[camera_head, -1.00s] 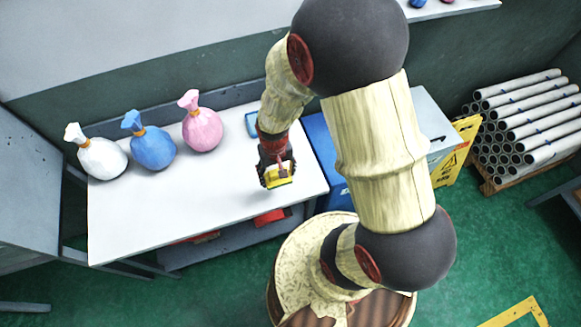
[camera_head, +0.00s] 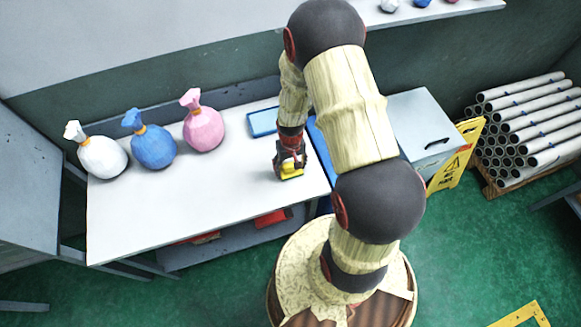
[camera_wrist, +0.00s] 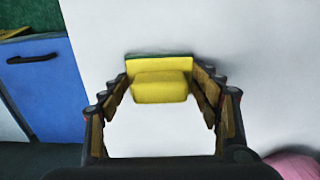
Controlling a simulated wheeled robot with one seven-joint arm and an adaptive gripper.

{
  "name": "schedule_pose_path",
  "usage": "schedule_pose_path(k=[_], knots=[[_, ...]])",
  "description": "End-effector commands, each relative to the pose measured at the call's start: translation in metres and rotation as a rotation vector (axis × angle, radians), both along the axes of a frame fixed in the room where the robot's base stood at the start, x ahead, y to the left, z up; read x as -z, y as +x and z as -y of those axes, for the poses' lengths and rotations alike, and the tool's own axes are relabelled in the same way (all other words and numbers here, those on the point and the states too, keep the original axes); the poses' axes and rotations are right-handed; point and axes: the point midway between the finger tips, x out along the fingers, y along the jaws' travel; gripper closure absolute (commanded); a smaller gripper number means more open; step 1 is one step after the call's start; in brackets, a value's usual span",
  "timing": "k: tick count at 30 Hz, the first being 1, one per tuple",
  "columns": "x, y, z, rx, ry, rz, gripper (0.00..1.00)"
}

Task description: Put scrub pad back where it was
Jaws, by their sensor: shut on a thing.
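The scrub pad (camera_wrist: 159,86) is yellow with a dark green layer along one edge. My gripper (camera_head: 291,170) is shut on it near the right end of the white table (camera_head: 130,215). In the wrist view the pad sits between the two fingertips of my gripper (camera_wrist: 160,88). The head view shows the pad (camera_head: 292,172) low over the tabletop or on it; I cannot tell whether it touches. A blue tray (camera_head: 263,122) lies at the table's back right, just behind my gripper and to its left.
White (camera_head: 102,157), blue (camera_head: 153,147) and pink (camera_head: 203,130) tied bags stand along the table's back left. The front middle of the table is clear. A grey-lidded blue bin (camera_head: 415,125), a yellow sign (camera_head: 457,158) and stacked tubes (camera_head: 530,120) stand to the right.

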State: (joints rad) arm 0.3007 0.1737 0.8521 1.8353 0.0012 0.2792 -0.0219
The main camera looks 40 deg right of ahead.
Motion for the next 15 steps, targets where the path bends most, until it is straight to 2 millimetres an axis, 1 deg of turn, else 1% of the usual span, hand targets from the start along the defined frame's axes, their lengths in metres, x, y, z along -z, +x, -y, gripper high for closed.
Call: schedule_pose_path(k=[6, 10, 11, 15], knots=[[-0.0003, 0.0011, 0.0002, 0.000, -0.001, 0.002, 0.57], [0.0033, 0.0009, 0.0002, 0.000, -0.001, 0.002, 0.57], [0.0035, 0.0008, 0.0001, 0.000, -0.001, 0.002, 0.36], [0.0026, 0.0007, 0.0001, 0.000, -0.001, 0.002, 0.28]])
